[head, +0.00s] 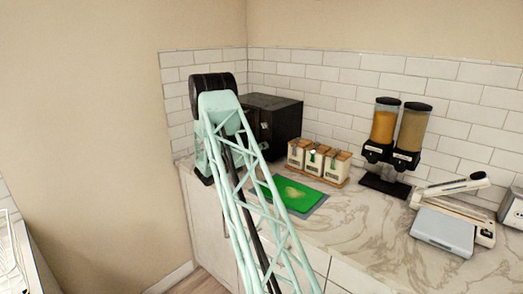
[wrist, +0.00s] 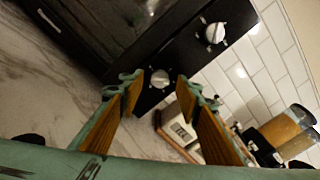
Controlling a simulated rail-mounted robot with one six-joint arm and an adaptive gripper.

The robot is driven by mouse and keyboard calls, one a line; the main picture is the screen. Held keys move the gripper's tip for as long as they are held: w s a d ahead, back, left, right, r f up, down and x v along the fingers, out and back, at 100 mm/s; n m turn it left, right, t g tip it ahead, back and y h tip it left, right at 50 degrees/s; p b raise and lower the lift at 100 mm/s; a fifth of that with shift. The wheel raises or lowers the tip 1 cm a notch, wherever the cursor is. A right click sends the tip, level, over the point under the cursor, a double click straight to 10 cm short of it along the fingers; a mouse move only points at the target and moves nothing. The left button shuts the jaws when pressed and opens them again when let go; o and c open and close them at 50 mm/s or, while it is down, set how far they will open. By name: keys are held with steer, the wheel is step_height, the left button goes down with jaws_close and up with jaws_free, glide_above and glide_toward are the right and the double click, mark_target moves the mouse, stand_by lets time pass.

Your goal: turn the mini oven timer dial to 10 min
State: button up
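The black mini oven (head: 272,120) stands on the counter in the corner, partly hidden by my arm in the head view. In the wrist view the oven's dark front (wrist: 95,30) is tilted, with a control panel carrying two pale dials. The lower dial (wrist: 160,78) appears between and just beyond my fingertips; the upper dial (wrist: 214,33) is farther up and right. Which one is the timer I cannot tell, and the marks are too small to read. My gripper (wrist: 158,84) is open, with a gap on both sides of the lower dial. Contact is not visible.
Labelled canisters (head: 313,159) stand on a wooden tray right of the oven. A green cutting board (head: 292,195) lies in front. Two cereal dispensers (head: 397,135) and a grey scale (head: 443,232) are farther right. White tiled wall (head: 330,75) stands behind. The marble counter (head: 350,225) has bare room in the middle.

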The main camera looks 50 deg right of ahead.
steer(key=shift+d, duration=0.7)
steer(key=shift+c, duration=0.2)
steer(key=c, duration=0.8)
steer(key=shift+m, duration=0.3)
steer(key=shift+m+b, duration=0.6)
steer(key=shift+m, duration=0.1)
